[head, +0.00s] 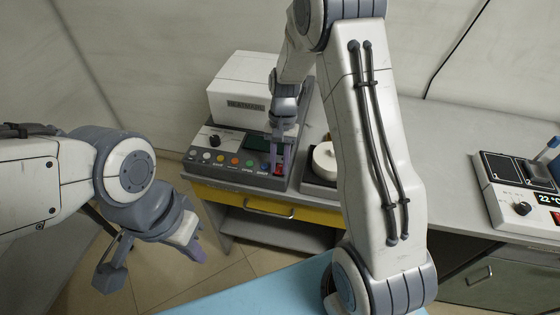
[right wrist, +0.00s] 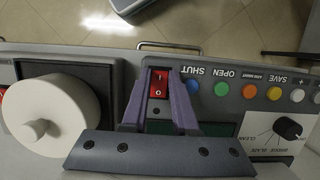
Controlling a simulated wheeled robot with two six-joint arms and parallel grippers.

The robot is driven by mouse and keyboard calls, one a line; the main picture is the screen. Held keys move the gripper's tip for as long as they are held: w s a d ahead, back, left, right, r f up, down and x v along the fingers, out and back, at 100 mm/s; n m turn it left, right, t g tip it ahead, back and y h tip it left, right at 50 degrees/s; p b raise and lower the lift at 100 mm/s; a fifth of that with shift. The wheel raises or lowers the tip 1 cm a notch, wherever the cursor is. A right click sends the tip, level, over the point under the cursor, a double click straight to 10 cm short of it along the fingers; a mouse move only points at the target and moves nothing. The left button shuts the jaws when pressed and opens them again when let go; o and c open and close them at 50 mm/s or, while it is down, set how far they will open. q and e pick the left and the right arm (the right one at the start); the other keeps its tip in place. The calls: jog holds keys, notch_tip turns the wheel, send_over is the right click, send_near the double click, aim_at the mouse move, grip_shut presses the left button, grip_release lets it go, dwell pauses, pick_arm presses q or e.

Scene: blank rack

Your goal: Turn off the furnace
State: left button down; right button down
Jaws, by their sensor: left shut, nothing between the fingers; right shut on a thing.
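The furnace (head: 237,95) is a white box on the bench, with a dark grey control panel (head: 222,163) in front. A red rocker switch (head: 281,170) sits at the panel's right end. It also shows in the right wrist view (right wrist: 158,84), with a white round mark on its near half. My right gripper (head: 278,158) points down at the switch and is shut on it, one purple finger on each side. The fingers hide part of the panel. My left gripper (head: 194,247) is shut and empty, in front of the bench at lower left.
Beside the switch are coloured buttons, including a blue one (right wrist: 193,86), and a black knob (right wrist: 288,128). A round white object (right wrist: 51,115) stands on the other side, close to my right gripper. A device with a temperature display (head: 520,190) stands at far right.

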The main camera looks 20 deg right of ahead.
jog(key=shift+d, duration=0.1)
jog(key=c, duration=1)
grip_release()
jog(key=shift+o, duration=0.2)
jog(key=shift+r, duration=0.1)
jog(key=v, duration=1)
jog(key=shift+r, duration=0.1)
